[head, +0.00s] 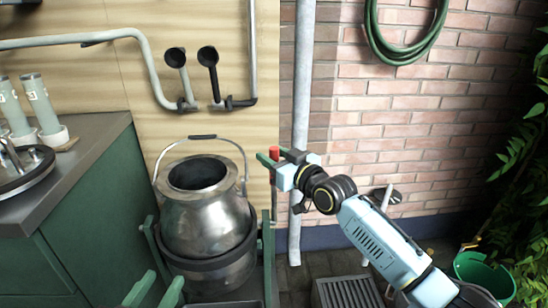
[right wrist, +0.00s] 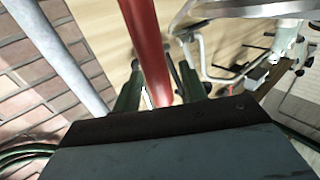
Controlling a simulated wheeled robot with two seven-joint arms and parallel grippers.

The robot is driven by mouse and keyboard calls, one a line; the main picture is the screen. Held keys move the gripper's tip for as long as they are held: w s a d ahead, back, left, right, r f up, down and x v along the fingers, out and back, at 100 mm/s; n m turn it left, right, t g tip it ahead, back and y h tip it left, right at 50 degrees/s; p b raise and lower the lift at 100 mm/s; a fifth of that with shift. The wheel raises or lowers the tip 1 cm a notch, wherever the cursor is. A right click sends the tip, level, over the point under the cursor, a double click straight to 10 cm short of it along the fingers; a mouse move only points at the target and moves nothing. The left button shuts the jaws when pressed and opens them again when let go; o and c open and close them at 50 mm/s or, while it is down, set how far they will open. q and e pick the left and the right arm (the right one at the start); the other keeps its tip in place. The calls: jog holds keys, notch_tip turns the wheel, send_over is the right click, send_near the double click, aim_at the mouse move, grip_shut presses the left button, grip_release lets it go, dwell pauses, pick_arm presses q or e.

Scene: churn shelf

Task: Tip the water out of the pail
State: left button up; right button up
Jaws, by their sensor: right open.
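The metal pail (head: 207,222) stands upright in a dark ring (head: 210,272) on a green stand (head: 152,245), its bail handle (head: 203,137) raised. Its mouth is dark, and I cannot make out any water. A thin upright lever with a red grip (head: 274,153) stands at the right of the stand. My right gripper (head: 277,160) is open at the red grip, to the right of the pail. In the right wrist view the red grip (right wrist: 148,50) runs between the green fingers (right wrist: 160,95). My left gripper (head: 155,290) shows two spread green fingertips at the bottom edge, below the pail.
A green counter (head: 75,165) with bottles (head: 40,105) is at the left. Pipes with black ends (head: 208,57) are on the wall behind. A floor grate (head: 347,291) lies right of the stand, and a green tub (head: 483,275) stands at the far right by foliage.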

jog(key=shift+c, duration=0.4)
grip_shut()
jog(key=shift+s, duration=0.1)
